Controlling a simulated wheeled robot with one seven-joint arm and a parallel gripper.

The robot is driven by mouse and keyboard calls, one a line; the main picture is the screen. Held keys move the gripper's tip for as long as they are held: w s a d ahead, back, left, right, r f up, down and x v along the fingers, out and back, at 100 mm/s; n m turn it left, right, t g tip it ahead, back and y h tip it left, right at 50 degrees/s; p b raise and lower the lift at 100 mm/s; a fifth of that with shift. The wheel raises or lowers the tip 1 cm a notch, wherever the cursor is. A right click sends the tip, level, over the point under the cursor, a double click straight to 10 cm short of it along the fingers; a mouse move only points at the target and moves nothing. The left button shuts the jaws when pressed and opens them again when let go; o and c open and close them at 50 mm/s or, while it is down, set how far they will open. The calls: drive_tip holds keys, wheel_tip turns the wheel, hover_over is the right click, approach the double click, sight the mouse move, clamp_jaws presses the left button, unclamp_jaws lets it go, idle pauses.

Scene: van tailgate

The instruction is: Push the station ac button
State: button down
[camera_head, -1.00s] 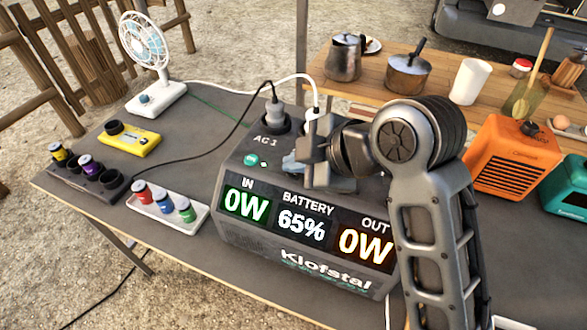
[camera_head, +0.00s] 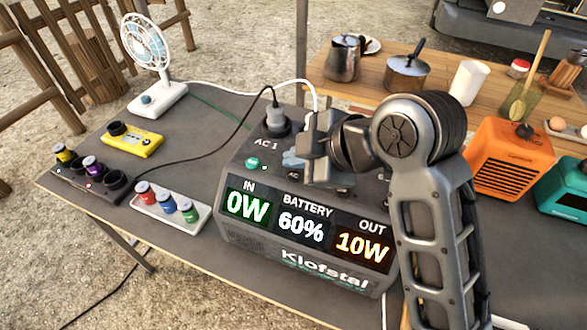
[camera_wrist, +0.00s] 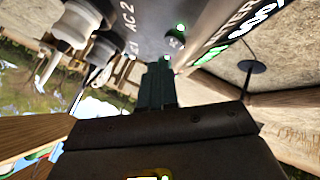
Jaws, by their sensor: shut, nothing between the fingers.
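The power station (camera_head: 235,222) stands on the grey table, its front display reading IN 0W, BATTERY 60%, OUT 10W. A round green button (camera_head: 252,162) with a small light beside it sits on its top below the AC 1 label. My gripper (camera_head: 300,165) is shut and empty over the station's top, right of that button, and hides part of the panel. In the wrist view my shut fingers (camera_wrist: 157,85) point at the top panel, near a dark round knob or button (camera_wrist: 175,42) and small lit spots. Contact at the fingertips cannot be made out.
A plug (camera_head: 275,120) with a black cable and a white cable rise behind the panel. A white fan (camera_head: 147,60), a yellow device (camera_head: 132,141) and a tray of jars (camera_head: 170,210) lie left. An orange heater (camera_head: 505,160) stands right.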

sight(297, 179)
drive_tip(key=shift+r+p, duration=2.05)
drive_tip(key=shift+r, duration=0.55)
idle(0.3)
